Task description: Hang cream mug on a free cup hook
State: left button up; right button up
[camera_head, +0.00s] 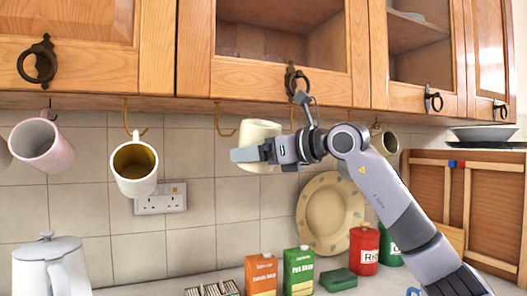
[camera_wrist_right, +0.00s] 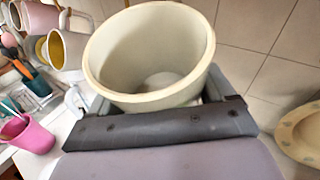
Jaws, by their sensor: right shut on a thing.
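The cream mug (camera_head: 260,132) is held by my right gripper (camera_head: 250,153) just under the cabinet. The right wrist view shows the mug's open mouth (camera_wrist_right: 150,60) facing the camera, with the jaws on either side of its body. Its handle is not clearly visible. A bare brass cup hook (camera_head: 225,124) hangs just left of the mug, apart from it. Another hook (camera_head: 292,116) shows partly behind my wrist, and I cannot tell whether it is bare. My left gripper is not in view.
A pink mug (camera_head: 36,146) and a white mug with yellow inside (camera_head: 134,166) hang to the left. Another mug (camera_head: 388,142) hangs at the right, behind my arm. Below stand a kettle (camera_head: 48,262), cartons (camera_head: 261,275), a plate (camera_head: 330,215) and a red canister (camera_head: 364,250).

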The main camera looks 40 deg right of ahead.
jog(key=shift+w+a, duration=0.15)
jog(key=shift+a, duration=0.6)
jog(key=shift+w+a, duration=0.15)
jog(key=shift+a, duration=0.6)
jog(key=shift+w+a+f, duration=0.1)
jog(key=shift+a+f, duration=0.15)
jog(key=shift+f, duration=0.2)
jog(key=shift+a+f+b, duration=0.2)
jog(key=shift+a+b, duration=0.05)
jog(key=shift+b, duration=0.1)
jog(key=o, duration=1.1)
jog(key=shift+f, duration=0.1)
